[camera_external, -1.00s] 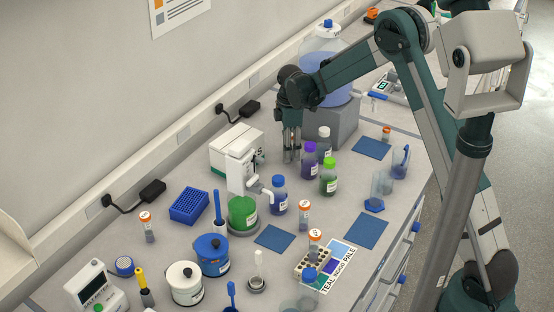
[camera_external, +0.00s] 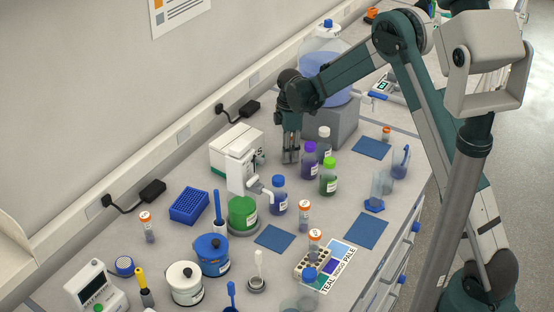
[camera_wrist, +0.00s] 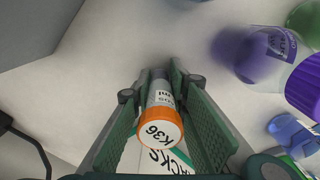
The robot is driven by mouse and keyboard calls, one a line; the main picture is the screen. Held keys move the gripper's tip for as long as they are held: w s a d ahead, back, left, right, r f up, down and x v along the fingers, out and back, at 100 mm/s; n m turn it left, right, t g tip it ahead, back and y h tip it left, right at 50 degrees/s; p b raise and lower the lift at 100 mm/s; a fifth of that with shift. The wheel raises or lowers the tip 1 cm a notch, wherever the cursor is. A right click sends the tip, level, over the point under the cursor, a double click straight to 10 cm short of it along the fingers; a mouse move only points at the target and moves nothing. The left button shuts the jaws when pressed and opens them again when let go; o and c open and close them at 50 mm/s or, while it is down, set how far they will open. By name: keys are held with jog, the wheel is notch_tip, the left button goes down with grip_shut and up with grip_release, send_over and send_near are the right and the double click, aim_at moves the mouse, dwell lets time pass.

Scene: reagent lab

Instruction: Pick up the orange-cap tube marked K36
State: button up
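The K36 tube (camera_wrist: 161,96) shows in the wrist view, with an orange cap (camera_wrist: 158,131) facing the camera and "K36" printed on it. It stands between the two green fingers of my gripper (camera_wrist: 162,82). The fingers flank the tube closely, one on each side, and look open; contact is hard to make out. In the external view my gripper (camera_external: 291,160) points down at the table behind the purple-cap bottle. The K36 tube is hidden there.
A purple-cap bottle (camera_external: 309,160) stands close to the right of my gripper; it also shows in the wrist view (camera_wrist: 262,58). Near it are a white-cap bottle (camera_external: 324,142), a green-cap bottle (camera_external: 328,180) and a grey block (camera_external: 338,122). A white device (camera_external: 237,150) stands left.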

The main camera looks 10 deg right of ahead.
jog(key=shift+r, duration=0.15)
jog(key=shift+r, duration=4.9)
